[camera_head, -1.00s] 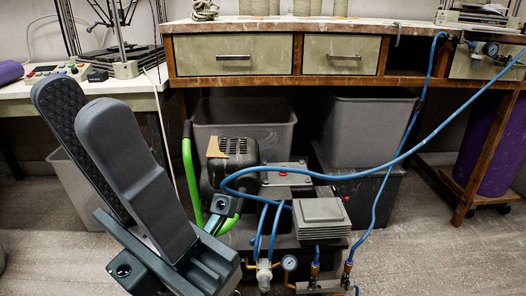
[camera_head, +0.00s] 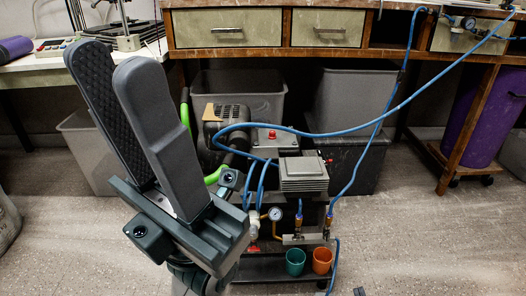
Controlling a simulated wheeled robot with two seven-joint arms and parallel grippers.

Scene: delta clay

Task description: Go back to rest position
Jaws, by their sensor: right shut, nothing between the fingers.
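My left gripper (camera_head: 110,57) is large in the left of the head view, with its fingers pointing up. A gap shows between the fingers, and the ridged inner pad of the far finger is visible. It is open and empty, in front of the grey bin and the compressor. Only a small dark tip of my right gripper (camera_head: 360,291) shows at the bottom edge, right of the cups. It is shut and empty; the rest of it is out of view.
A compressor (camera_head: 304,177) with blue hoses stands on a dark cart. A green cup (camera_head: 295,262) and an orange cup (camera_head: 322,260) sit on its lower shelf. Behind are a wooden workbench (camera_head: 270,54), grey bins and a purple container (camera_head: 487,115). Floor at the right is clear.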

